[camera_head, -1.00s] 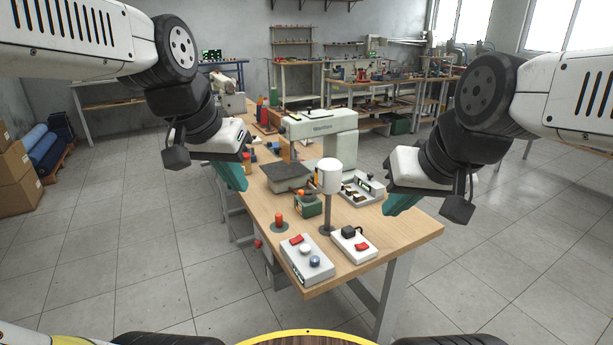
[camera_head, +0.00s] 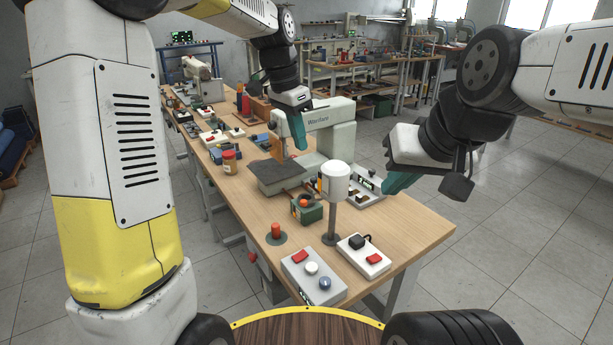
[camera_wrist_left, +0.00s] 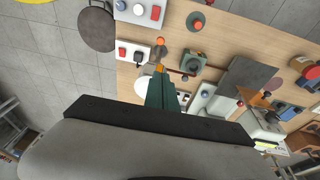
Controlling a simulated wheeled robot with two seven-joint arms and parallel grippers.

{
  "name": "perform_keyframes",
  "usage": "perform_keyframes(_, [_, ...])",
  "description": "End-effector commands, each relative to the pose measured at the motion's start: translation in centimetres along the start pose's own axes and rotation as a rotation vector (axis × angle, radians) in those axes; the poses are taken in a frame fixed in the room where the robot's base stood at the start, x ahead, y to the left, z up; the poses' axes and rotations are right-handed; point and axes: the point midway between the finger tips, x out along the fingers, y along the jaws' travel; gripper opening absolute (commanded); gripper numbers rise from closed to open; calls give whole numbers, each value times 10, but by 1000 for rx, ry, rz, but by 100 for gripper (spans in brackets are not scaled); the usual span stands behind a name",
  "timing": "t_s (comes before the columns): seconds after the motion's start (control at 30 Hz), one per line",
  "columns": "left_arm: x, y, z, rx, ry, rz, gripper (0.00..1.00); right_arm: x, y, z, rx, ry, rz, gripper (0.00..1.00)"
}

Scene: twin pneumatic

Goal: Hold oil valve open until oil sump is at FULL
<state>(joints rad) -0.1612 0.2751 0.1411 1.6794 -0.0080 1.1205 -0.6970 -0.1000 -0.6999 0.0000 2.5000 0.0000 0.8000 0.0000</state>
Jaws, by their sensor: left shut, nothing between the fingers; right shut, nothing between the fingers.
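A pale green machine (camera_head: 322,115) with lettering on its arm stands on the wooden bench. In front of it are a dark grey slab (camera_head: 277,177), a small green block with an orange-red knob (camera_head: 308,213), and a white cylinder on a post (camera_head: 335,180). I cannot tell which part is the oil valve or the sump, and no FULL mark is readable. My left gripper (camera_head: 299,130) is shut and empty, above the bench by the machine's arm. My right gripper (camera_head: 400,183) is shut and empty beside the bench's right edge.
A grey box with a red switch and round buttons (camera_head: 313,276) and a white switch box (camera_head: 363,257) sit at the near edge. A red button on a dark base (camera_head: 276,234) is left of them. A jar (camera_head: 229,163) stands farther left.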

Motion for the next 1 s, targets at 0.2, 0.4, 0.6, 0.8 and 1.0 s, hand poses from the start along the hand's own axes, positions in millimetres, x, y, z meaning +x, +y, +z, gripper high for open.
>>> perform_keyframes(0.2, [0,0,0,-1,0,0,0,0,0,0,0,0,0,0])
perform_keyframes(0.4, [10,0,1,-2,-2,1,0,0,0,0,0,0,0,0])
perform_keyframes(0.6, [46,1,1,-2,-4,4,0,0,0,0,0,0,0,0])
perform_keyframes(0.8, [89,1,1,-2,-3,2,0,0,0,0,0,0,0,0])
perform_keyframes(1.0, [120,3,9,-3,-2,1,0,0,0,0,0,0,0,0])
